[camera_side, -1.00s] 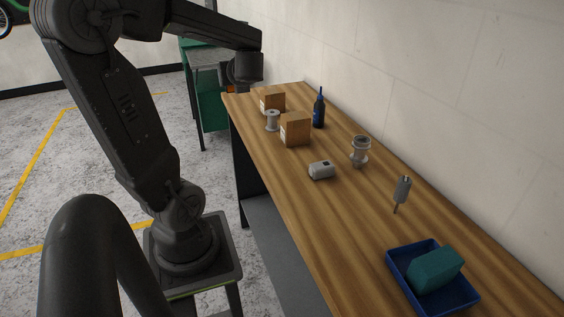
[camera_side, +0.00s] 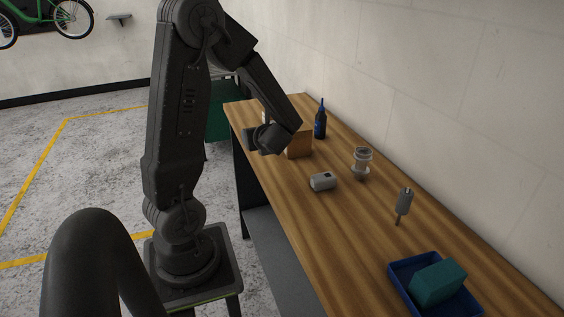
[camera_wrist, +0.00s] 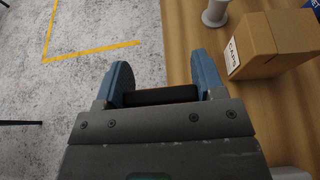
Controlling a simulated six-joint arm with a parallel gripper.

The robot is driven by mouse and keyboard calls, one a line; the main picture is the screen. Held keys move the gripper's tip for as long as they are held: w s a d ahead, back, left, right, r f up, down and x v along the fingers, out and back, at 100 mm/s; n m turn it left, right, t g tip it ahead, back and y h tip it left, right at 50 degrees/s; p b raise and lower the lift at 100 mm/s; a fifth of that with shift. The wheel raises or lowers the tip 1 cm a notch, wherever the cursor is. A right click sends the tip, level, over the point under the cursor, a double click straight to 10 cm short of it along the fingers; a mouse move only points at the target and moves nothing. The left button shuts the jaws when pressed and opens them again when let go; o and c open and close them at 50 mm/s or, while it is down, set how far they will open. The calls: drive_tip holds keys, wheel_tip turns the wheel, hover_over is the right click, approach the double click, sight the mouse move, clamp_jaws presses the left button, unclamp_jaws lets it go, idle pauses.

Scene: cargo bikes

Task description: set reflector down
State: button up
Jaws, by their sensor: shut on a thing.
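My gripper (camera_wrist: 162,68) shows in the wrist view with its two blue fingers apart and a dark, bar-like thing (camera_wrist: 160,95) between them. I take this to be the reflector, seen edge-on; most of its shape is hidden. In the side view my gripper (camera_side: 252,139) is raised near the left edge of the wooden bench (camera_side: 285,225), in front of a cardboard box. The held thing cannot be made out there.
A cardboard box (camera_wrist: 265,45) and a spool (camera_wrist: 215,12) stand close by. A dark bottle (camera_side: 320,122), a grey device (camera_side: 322,181), a metal fitting (camera_side: 361,164), a grey tool (camera_side: 403,203) and a blue tray (camera_side: 408,267) with a teal block (camera_side: 438,282) spread along the bench.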

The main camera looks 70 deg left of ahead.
hover_over(282, 170)
wheel_tip(282, 170, down, 4)
drive_tip(key=shift+s, duration=0.1)
drive_tip(key=shift+f, duration=2.05)
drive_tip(key=shift+f, duration=0.1)
drive_tip(key=o, duration=0.9)
